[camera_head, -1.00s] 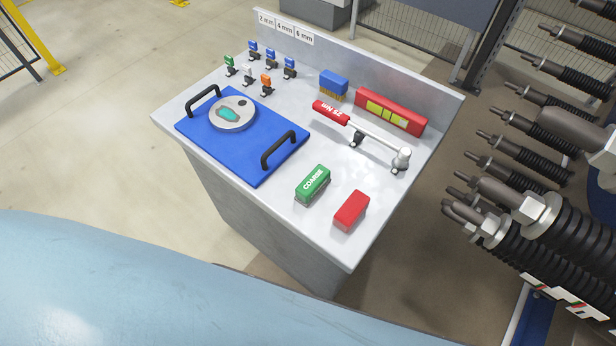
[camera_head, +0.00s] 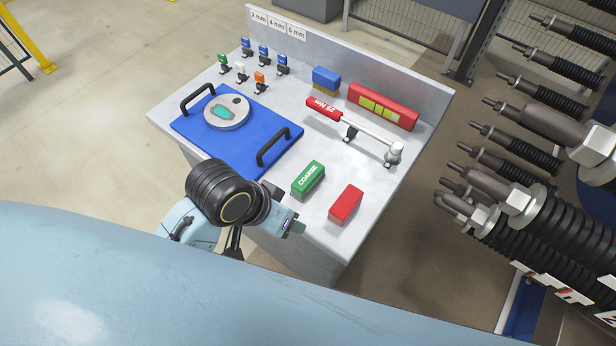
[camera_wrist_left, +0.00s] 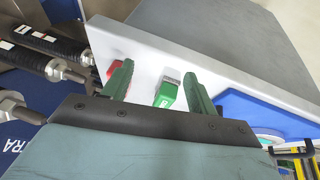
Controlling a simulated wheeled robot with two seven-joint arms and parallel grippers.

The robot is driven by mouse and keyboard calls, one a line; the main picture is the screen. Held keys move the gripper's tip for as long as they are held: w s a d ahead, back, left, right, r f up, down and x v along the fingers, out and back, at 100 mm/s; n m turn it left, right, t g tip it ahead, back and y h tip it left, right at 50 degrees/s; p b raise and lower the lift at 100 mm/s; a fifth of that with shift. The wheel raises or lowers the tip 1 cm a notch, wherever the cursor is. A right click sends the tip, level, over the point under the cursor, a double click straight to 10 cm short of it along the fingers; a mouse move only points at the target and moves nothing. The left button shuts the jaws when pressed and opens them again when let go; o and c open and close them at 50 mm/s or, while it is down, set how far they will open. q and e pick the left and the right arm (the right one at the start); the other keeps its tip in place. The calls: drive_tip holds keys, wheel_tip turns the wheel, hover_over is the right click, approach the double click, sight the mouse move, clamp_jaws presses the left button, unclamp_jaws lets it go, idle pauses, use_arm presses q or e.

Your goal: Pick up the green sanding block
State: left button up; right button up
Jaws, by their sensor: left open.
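The green sanding block (camera_head: 308,180), marked COARSE, lies on the grey bench top near its front edge. My left gripper (camera_head: 292,224) is at the front edge of the bench, on the near side of the block and apart from it. In the left wrist view, the two green fingers (camera_wrist_left: 158,88) are open with nothing held. The green block (camera_wrist_left: 166,94) shows beyond them, in the gap between the fingers as seen from there. My right gripper is not in view.
A red block (camera_head: 346,204) lies just right of the green one. A blue board (camera_head: 215,151) with black handles is to the left. A red-handled torque wrench (camera_head: 352,130) rests on stands behind. A red case (camera_head: 383,106) and a blue brush (camera_head: 326,79) stand near the back panel.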

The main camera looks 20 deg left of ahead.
use_arm(q)
drive_tip(key=w+d+r+m+g+h, duration=0.1)
drive_tip(key=w+d+r+m, duration=0.1)
drive_tip(key=w+d+r, duration=0.3)
wheel_tip(320, 180, up, 4)
drive_tip(key=f+n+g+y, duration=0.1)
drive_tip(key=g+y, duration=0.2)
drive_tip(key=y, duration=0.1)
hover_over(308, 175)
wheel_tip(308, 175, down, 6)
drive_tip(key=shift+a+f+b, duration=0.1)
drive_tip(key=shift+f+b, duration=0.15)
drive_tip(key=shift+b, duration=0.7)
wheel_tip(308, 175, down, 5)
drive_tip(key=shift+f+b, duration=0.2)
drive_tip(key=shift+b, duration=0.6)
drive_tip(key=shift+f, duration=0.15)
drive_tip(key=c, duration=1.1)
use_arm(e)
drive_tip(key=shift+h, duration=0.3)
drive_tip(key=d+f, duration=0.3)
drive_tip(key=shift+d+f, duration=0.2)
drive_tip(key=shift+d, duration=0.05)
